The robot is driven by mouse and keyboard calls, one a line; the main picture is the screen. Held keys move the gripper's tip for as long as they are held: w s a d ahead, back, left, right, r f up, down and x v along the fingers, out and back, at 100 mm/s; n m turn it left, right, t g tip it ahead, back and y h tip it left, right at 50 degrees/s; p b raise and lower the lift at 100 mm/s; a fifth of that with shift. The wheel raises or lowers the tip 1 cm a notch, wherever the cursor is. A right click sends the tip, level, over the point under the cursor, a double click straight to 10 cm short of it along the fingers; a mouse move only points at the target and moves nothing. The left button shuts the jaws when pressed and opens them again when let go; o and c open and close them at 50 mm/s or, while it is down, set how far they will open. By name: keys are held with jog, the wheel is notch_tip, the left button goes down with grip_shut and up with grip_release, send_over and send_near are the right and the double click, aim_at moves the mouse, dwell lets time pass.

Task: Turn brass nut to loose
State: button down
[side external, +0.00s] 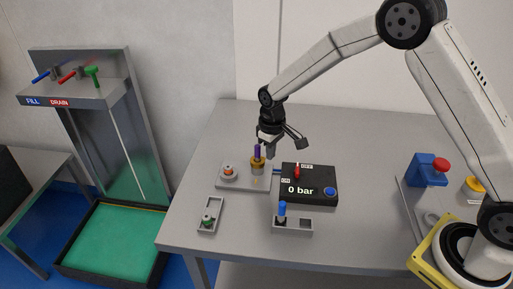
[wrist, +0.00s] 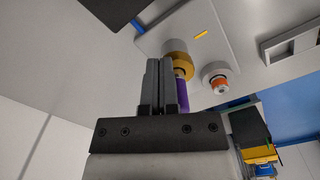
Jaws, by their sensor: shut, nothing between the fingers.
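The brass nut (side external: 257,165) sits on a grey post on a light plate, with a purple part standing up out of it. In the wrist view the brass nut (wrist: 177,58) lies just beyond my fingertips, and the purple part (wrist: 182,95) runs along the right side of the fingers. My gripper (side external: 270,152) is shut and empty, pointing down just right of the purple part and close to the nut. In the wrist view my gripper's fingers (wrist: 159,62) are together. I cannot tell whether they touch the nut or the purple part.
A round fitting with an orange ring (side external: 228,173) is left on the plate (side external: 243,185). Small trays (side external: 305,227) (side external: 217,203) lie in front. The table's back is clear.

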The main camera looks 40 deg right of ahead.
jog(key=shift+r, duration=1.75)
jog(key=a, duration=0.2)
jog(key=a+r, duration=0.1)
jog(key=shift+s, duration=0.35)
jog(key=shift+f, duration=0.15)
jog(key=shift+f, duration=3.35)
jog(key=shift+w+d, duration=0.1)
jog(key=shift+w, duration=0.2)
jog(key=shift+w+d, duration=0.1)
jog(key=shift+d, duration=0.65)
jog(key=shift+w+d, duration=0.25)
jog(key=shift+d, duration=0.15)
